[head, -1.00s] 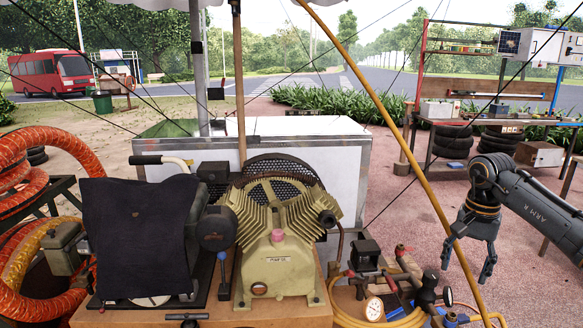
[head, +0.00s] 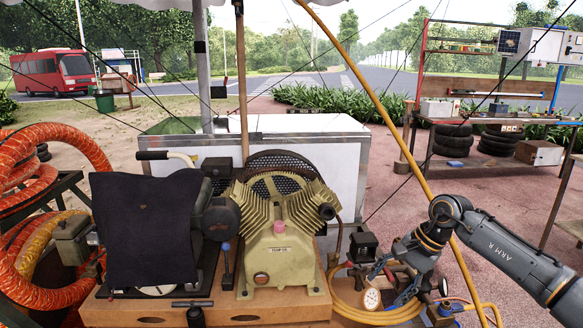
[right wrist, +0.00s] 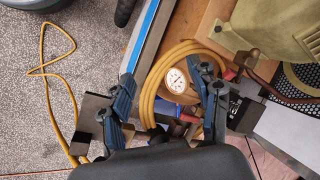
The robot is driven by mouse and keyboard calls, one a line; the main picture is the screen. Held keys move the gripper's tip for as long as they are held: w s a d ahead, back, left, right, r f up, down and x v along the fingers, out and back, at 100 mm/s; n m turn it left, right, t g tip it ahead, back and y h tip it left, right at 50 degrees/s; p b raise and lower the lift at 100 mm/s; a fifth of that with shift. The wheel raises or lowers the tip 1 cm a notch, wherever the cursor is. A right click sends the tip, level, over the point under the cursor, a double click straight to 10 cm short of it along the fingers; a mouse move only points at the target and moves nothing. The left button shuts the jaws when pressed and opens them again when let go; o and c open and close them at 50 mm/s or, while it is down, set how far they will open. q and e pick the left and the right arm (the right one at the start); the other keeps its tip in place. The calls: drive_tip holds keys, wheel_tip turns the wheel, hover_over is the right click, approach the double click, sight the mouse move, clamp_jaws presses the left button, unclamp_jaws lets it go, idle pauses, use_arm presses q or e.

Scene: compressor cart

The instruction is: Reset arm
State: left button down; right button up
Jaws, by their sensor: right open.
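My right gripper (head: 392,281) reaches in from the right, over the clutter just right of the compressor (head: 279,255). Its two fingers are spread and nothing shows between them. In the right wrist view the open fingers (right wrist: 163,78) stand either side of a round white gauge (right wrist: 176,80) and a coiled yellow hose (right wrist: 172,57), seen from above. The beige compressor with ribbed cylinders sits on a wooden cart top (head: 282,304). My left gripper is not in view.
A dark cloth-covered box (head: 144,228) stands left of the compressor, beside orange ducting (head: 55,138). A white chest (head: 345,150) stands behind. A workbench (head: 480,122) is far right, with open paving before it.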

drive_tip(key=s+a+f+m+y, duration=0.15)
drive_tip(key=a+y, duration=0.25)
drive_tip(key=a, duration=0.7)
drive_tip(key=s+a+r+m+t+y, duration=0.4)
drive_tip(key=a+r+m+t+y, duration=0.45)
drive_tip(key=a+m, duration=0.6)
drive_tip(key=d+f+m+t+h, duration=0.4)
drive_tip(key=d+m+t+h, duration=0.65)
drive_tip(key=m, duration=1.25)
drive_tip(key=s+d+f+m+g+h, duration=0.75)
drive_tip(key=s+d+f+m, duration=0.2)
drive_tip(key=f+m, duration=0.4)
drive_tip(key=s+d+f+m+g, duration=0.2)
drive_tip(key=s+f+m+g, duration=0.3)
drive_tip(key=s, duration=0.6)
drive_tip(key=s+d+f+m+g, duration=0.2)
drive_tip(key=s+f+m+g, duration=0.25)
drive_tip(key=s, duration=0.65)
wheel_tip(320, 180, down, 27)
drive_tip(key=s+g+p, duration=0.1)
drive_tip(key=s+p, duration=0.1)
drive_tip(key=s+d+f+n+g+p, duration=0.1)
drive_tip(key=s+d+f, duration=0.2)
drive_tip(key=s+f, duration=0.9)
drive_tip(key=s, duration=0.3)
drive_tip(key=shift+s+f+g+y, duration=0.3)
drive_tip(key=shift+s+y, duration=0.05)
